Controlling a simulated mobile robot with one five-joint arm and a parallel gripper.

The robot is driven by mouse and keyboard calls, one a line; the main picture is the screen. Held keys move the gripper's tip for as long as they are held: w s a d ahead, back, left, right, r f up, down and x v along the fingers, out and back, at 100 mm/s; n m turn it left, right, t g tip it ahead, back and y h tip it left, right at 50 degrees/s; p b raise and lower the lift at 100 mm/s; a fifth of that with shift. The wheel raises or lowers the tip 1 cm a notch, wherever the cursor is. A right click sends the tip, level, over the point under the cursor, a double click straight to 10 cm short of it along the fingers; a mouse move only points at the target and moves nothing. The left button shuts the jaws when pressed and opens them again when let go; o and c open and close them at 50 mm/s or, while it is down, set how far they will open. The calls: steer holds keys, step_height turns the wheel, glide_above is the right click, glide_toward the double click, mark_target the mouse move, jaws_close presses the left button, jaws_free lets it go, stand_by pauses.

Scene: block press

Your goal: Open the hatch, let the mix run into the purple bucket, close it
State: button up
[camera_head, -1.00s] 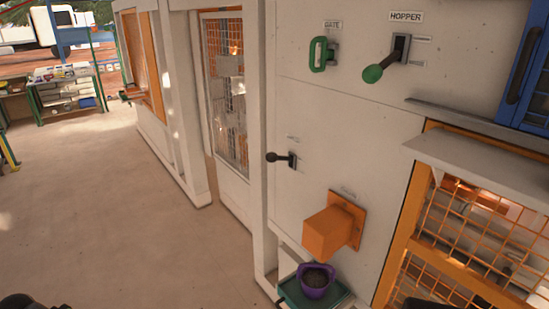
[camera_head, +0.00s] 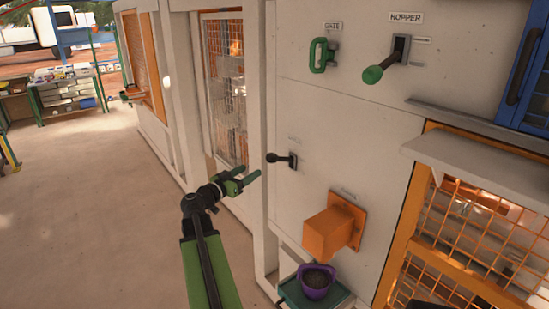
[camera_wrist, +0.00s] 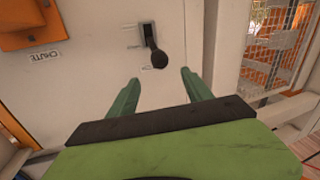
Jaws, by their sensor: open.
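The purple bucket (camera_head: 315,291) stands upright on a green tray (camera_head: 335,300) below the orange chute (camera_head: 325,235), with dark mix in it. A small lever with a black knob (camera_head: 271,157) sticks out of the white panel, left of and above the chute; its label is too small to read. In the wrist view this knob (camera_wrist: 159,60) lies just beyond and between my fingertips. My gripper (camera_head: 249,174), with green fingers, is open and empty, to the left of and below the knob, apart from it. Which control works the hatch I cannot tell.
A green handle (camera_head: 318,55) labelled GATE and a green-knobbed lever (camera_head: 373,74) labelled HOPPER are higher on the panel. An orange mesh guard (camera_head: 470,225) is at the right. A white post (camera_head: 264,130) stands left of the small lever. The floor at left is clear.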

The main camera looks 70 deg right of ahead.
mark_target(281, 159)
steer(key=x, duration=1.7)
steer(key=shift+d, duration=0.1)
